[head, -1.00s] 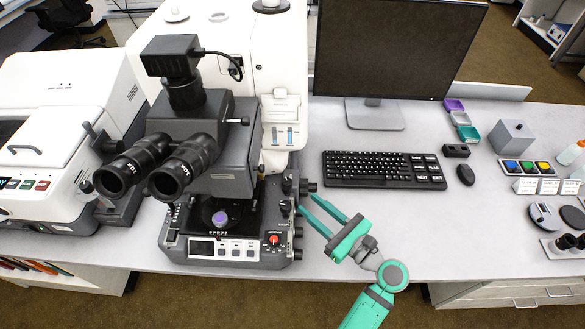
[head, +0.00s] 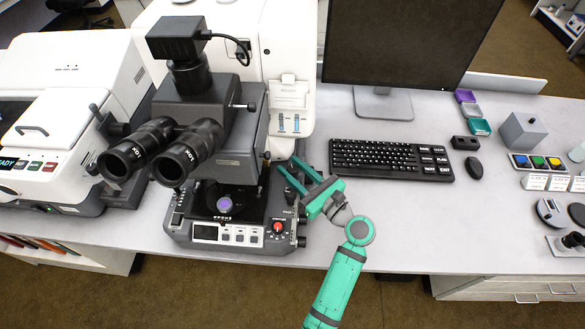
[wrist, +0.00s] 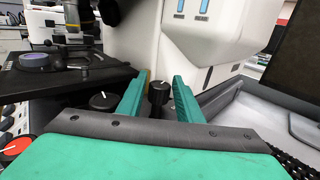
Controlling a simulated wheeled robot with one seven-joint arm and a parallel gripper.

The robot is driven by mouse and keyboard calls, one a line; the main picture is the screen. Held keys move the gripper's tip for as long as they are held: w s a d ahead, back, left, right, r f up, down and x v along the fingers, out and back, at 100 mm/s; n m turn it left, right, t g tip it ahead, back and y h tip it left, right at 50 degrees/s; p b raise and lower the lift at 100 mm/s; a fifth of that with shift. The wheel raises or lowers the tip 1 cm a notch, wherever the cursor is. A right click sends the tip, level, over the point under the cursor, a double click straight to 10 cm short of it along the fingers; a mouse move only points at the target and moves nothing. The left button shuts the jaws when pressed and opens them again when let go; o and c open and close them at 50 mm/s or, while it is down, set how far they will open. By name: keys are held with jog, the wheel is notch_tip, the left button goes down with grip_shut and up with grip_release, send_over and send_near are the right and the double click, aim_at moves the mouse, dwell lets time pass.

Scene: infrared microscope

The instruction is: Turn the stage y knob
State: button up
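The microscope (head: 215,130) stands at the left with its dark stage around a purple round sample (head: 224,205). My gripper (head: 286,163) is at the right side of its stage, fingers spread and pointing away from the robot. In the wrist view, a black knob (wrist: 159,93) with a white mark on top shows between the two open fingers (wrist: 160,80), apparently not touched by either. A second black knob (wrist: 103,101) with a white mark sits left of the left finger. I cannot tell which knob is the stage y knob. In the head view the fingers hide this spot.
A red knob (head: 278,227) and buttons are on the microscope's front panel. The white housing (head: 290,105) rises behind my fingers. A keyboard (head: 390,159) lies to the right, below a monitor (head: 395,45). Bare table (head: 420,220) lies right of my arm.

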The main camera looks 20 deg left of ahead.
jog(key=c, duration=0.8)
jog(key=shift+o, duration=0.2)
jog(key=shift+g, duration=0.3)
jog(key=n+g+y, duration=0.1)
jog(key=n+g, duration=0.2)
jog(key=shift+w+g+y, duration=0.15)
jog(key=shift+g+y, duration=0.25)
jog(key=n+g, duration=0.4)
jog(key=g, duration=0.2)
jog(key=shift+g, duration=0.4)
jog(key=shift+d+n+g+h, duration=0.1)
jog(key=shift+n+g+h, duration=0.65)
jog(key=shift+n+g, duration=0.95)
jog(key=shift+d+n+g+h, duration=0.1)
jog(key=shift+n+g+h, duration=0.85)
jog(key=shift+g, duration=1.25)
jog(key=shift+a+n+g+h, duration=0.1)
jog(key=shift+n+g+h, duration=0.2)
jog(key=shift+n+g, duration=0.4)
jog(key=shift+a+n+g+h, duration=0.1)
jog(key=shift+n+g+h, duration=0.7)
jog(key=shift+n+h, duration=0.1)
